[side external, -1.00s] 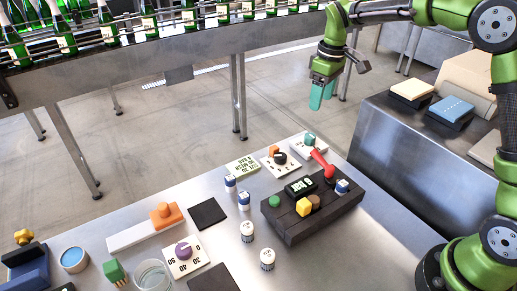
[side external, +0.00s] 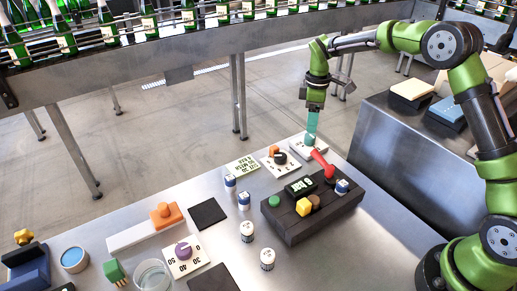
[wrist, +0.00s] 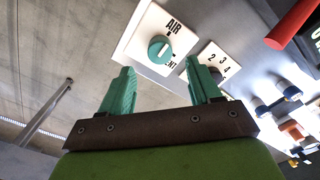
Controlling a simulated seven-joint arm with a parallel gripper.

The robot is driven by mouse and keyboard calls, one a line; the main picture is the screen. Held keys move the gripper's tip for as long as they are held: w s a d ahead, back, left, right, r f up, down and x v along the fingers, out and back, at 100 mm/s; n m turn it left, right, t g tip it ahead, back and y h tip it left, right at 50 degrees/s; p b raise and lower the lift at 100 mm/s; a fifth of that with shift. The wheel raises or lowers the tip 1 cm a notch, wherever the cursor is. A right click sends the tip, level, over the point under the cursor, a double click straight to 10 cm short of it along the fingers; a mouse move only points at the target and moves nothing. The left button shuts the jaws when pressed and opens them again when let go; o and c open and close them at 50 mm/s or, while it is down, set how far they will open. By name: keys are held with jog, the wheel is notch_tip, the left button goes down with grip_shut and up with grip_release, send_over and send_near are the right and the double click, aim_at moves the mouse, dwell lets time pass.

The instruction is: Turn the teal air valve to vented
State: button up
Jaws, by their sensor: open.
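The teal air valve (wrist: 160,49) is a round knob with a pale line across its face. It sits on a white plate (wrist: 148,22) lettered "AIR", with a second label ending in "NT" partly covered. In the side view the white plate (side external: 318,148) is at the far end of the table, and my fingers overlap the knob there. My gripper (wrist: 158,66) is open, with its teal fingers apart and nothing held. Its fingertips (side external: 311,140) are above or close to the knob; I cannot tell whether they touch it.
A numbered white plate with a black knob (side external: 280,158) stands beside the valve. A dark block (side external: 290,228) with a red lever (side external: 322,162) and several coloured knobs is close in front. Small white-and-blue jars (side external: 247,231) stand nearby.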

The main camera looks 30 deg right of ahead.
aim_at(310, 135)
notch_tip(310, 135, down, 6)
jog(key=shift+f, duration=0.15)
jog(key=shift+c, duration=0.2)
jog(key=c, duration=1)
